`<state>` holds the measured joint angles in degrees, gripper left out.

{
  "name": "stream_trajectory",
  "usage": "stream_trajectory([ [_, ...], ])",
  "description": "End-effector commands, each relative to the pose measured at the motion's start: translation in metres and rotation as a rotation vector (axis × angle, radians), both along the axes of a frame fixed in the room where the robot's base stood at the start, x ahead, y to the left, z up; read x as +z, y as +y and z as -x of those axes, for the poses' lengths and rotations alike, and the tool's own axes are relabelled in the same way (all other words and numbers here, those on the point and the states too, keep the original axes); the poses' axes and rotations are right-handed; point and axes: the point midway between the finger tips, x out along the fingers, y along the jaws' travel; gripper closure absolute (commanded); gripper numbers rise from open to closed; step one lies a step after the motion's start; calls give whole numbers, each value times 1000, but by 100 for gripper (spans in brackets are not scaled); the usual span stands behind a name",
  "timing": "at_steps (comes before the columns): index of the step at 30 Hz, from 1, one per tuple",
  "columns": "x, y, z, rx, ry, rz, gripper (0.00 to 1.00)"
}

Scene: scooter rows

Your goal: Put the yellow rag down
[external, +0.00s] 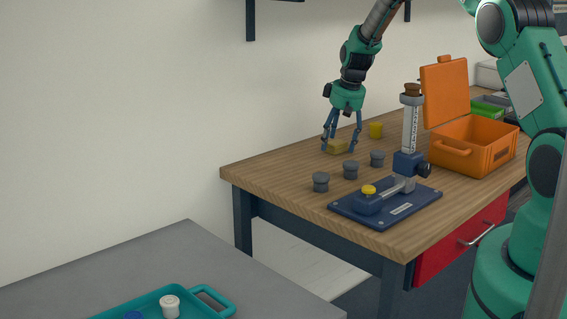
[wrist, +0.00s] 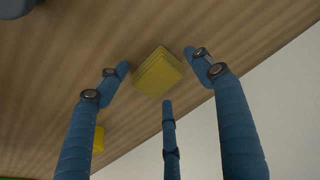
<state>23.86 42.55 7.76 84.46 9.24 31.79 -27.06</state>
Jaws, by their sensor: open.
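The yellow rag (external: 338,146) is a small folded block lying on the wooden table near its back edge. In the wrist view the rag (wrist: 158,72) lies on the wood between my blue fingertips. My gripper (external: 340,147) points down over the rag with its fingers spread around it. In the wrist view my gripper (wrist: 163,82) is open, and gaps show between the fingers and the rag. No finger visibly grips the rag.
A yellow object (external: 376,130) stands just right of the rag. Several grey knobs (external: 350,170) stand in front. A blue-based stand (external: 385,205) and an open orange case (external: 470,145) occupy the right side. The table's left corner (external: 245,172) is clear.

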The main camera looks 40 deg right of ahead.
Motion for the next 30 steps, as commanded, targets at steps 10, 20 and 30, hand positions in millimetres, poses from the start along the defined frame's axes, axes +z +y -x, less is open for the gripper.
stream_trajectory([
  [10,11,0,1,0,-1,1,34],
  [20,48,1,11,0,-1,1,34],
  [30,74,1,19,0,0,0,34],
])
